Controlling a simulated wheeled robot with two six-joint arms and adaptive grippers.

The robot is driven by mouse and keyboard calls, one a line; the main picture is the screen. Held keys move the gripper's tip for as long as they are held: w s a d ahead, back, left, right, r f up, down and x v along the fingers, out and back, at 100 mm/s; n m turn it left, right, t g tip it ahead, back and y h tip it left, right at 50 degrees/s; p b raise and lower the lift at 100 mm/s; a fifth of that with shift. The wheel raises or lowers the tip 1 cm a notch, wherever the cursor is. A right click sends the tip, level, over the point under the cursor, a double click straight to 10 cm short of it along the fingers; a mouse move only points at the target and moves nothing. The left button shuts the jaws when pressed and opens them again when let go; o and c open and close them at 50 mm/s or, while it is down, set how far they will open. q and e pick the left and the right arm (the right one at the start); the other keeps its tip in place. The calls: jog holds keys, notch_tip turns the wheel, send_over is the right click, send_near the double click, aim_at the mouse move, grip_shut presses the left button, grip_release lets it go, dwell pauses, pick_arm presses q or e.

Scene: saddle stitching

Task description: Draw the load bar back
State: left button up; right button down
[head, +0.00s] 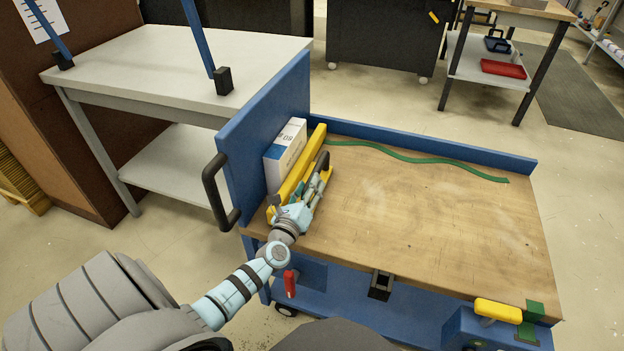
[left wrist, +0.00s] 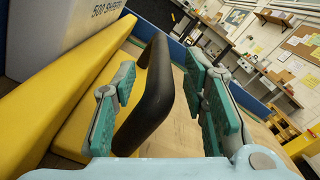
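The load bar (head: 308,160) is a long yellow bar lying along the left side of the wooden cart top, and it also shows in the left wrist view (left wrist: 70,80). A black handle (left wrist: 152,95) stands on its right side. My left gripper (head: 317,182) is over the handle. In the left wrist view its two green-padded fingers (left wrist: 160,88) are apart, one on each side of the handle, with gaps visible. The gripper hides part of the bar and handle in the head view. My right gripper is not in view.
A white box (head: 285,152) marked as sheets stands between the bar and the blue side panel (head: 262,125). A green wavy strip (head: 420,157) lies along the back. The middle of the wooden top (head: 420,220) is clear. A yellow handle (head: 498,311) sits at the front right.

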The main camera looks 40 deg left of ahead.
pick_arm(q)
jog(key=b+x, duration=0.1)
jog(key=x, duration=0.3)
jog(key=shift+c, duration=0.5)
grip_shut()
jog(key=shift+a, duration=0.1)
